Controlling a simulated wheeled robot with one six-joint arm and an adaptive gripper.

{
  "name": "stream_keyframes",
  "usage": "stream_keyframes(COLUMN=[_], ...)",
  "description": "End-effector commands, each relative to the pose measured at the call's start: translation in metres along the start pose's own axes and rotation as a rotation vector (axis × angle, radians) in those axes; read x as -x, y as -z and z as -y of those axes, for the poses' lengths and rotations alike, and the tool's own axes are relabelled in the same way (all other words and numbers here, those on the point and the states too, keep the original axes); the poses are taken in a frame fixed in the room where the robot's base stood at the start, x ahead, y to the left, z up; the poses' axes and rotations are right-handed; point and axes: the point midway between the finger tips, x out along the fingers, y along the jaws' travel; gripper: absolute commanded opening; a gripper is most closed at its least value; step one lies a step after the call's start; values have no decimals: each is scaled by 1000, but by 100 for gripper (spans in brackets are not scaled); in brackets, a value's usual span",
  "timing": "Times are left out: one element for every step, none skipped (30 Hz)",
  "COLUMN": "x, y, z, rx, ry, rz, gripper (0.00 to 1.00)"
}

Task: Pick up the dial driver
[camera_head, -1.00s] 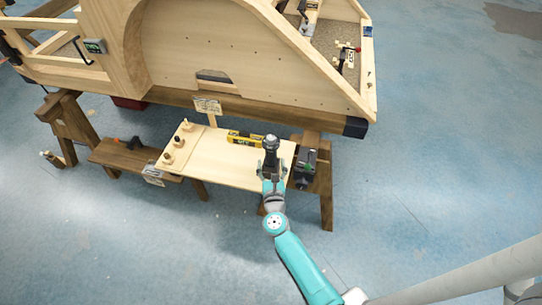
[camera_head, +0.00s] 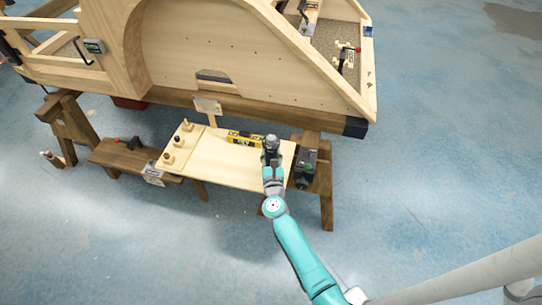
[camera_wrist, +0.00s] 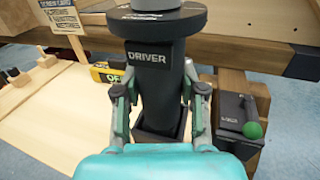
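The dial driver (camera_wrist: 150,85) is a dark upright tool marked "DRIVER" with a wide round head, in the middle of the wrist view. Its lower end is in a dark square holder (camera_wrist: 160,130). In the head view the driver (camera_head: 271,143) stands at the right part of the pale board. My gripper (camera_wrist: 160,82) has one finger on each side of the driver's body, and both fingertips appear to touch it. Its far side is hidden.
A yellow level (camera_head: 245,138) lies left of the driver. A dark box with a green knob (camera_head: 307,167) is close on the right. Several pegs (camera_head: 177,140) stand on the board's left. The large wooden frame (camera_head: 220,50) rises behind. The board's middle (camera_head: 215,165) is clear.

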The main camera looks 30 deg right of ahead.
Motion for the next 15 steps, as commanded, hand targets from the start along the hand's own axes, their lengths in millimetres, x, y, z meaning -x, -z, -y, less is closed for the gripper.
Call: stream_keyframes(x=[0,0,0,-1,-1,-1,-1,-1,-1,-1,-1,-1,-1,-1,-1], y=[0,0,0,-2,-2,-2,-2,-2,-2,-2,-3,-4,-5,-7,-10], z=[0,0,0,0,0,0,0,0,0,0,0,0,0,0,0], rx=[0,0,0,0,0,0,0,0,-1,-1,-1,-2,-1,-1,-2], ry=[0,0,0,0,0,0,0,0,0,1,1,1,1,1,1], rz=[0,0,0,3,3,3,3,3,3,3,3,3,4,4,4], gripper=[8,1,0,0,0,0,0,0,0,0,0,0,0,0,0])
